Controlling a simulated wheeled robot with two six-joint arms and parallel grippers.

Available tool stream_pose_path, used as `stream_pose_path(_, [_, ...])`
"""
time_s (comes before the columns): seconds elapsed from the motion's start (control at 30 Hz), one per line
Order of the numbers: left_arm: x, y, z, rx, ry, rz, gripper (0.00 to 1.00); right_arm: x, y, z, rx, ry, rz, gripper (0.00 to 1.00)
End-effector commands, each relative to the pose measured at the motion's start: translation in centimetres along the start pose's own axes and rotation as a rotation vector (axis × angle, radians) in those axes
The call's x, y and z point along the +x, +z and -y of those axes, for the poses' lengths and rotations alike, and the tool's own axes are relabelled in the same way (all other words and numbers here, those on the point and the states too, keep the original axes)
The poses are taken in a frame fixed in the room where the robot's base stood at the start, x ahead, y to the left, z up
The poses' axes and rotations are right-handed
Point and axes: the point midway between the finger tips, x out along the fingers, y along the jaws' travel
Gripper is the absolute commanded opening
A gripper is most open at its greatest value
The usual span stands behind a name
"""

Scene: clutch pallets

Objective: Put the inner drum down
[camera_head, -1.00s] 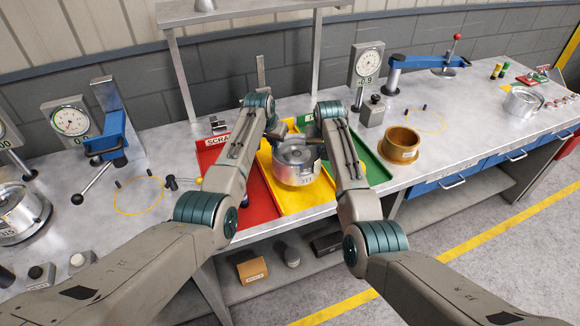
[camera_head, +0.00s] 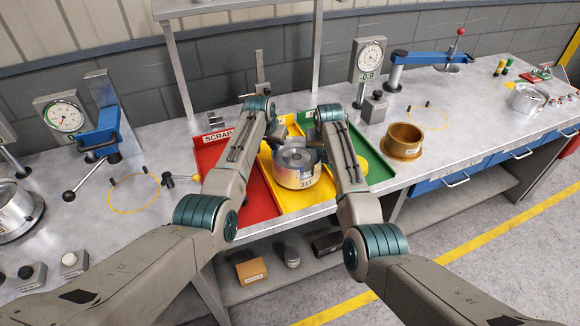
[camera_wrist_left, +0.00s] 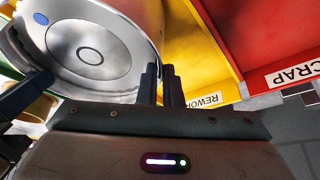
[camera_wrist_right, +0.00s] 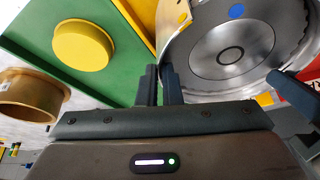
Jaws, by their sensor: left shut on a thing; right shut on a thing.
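The inner drum (camera_head: 297,172) is a silver metal cylinder with a round disc face and a blue dot. It is upright over the yellow rework tray (camera_head: 318,195); I cannot tell whether its base touches the tray. My left gripper (camera_wrist_left: 160,85) is shut on the drum's rim on the left side. My right gripper (camera_wrist_right: 161,84) is shut on the rim on the opposite side. In the wrist views the drum face (camera_wrist_left: 90,50) shows close beside the fingers. In the head view the hands partly hide the fingertips.
The red scrap tray (camera_head: 238,195) is to the left of the yellow tray and the green tray (camera_head: 378,172) to its right. A yellow round part (camera_wrist_right: 83,45) lies in the green tray. A bronze ring (camera_head: 402,142) stands farther right. Gauge stands and an overhead shelf frame are nearby.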

Motion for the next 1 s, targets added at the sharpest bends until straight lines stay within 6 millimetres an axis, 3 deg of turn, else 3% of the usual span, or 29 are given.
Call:
stream_pose_path(0.4, [1.4,0.3,0.1,0.001,-0.002,-0.008,0.0,1.4,0.4,0.0,0.0,0.0,-0.008,0.0])
stream_pose_path(0.53, [1.6,0.7,0.0,0.0,0.0,0.0,0.27,1.6,0.7,0.0,0.0,0.001,0.0,0.27])
stream_pose_path(1.0, [0.7,0.6,0.0,0.0,0.0,-0.002,0.27,1.6,0.7,0.0,0.0,0.0,0.0,0.27])
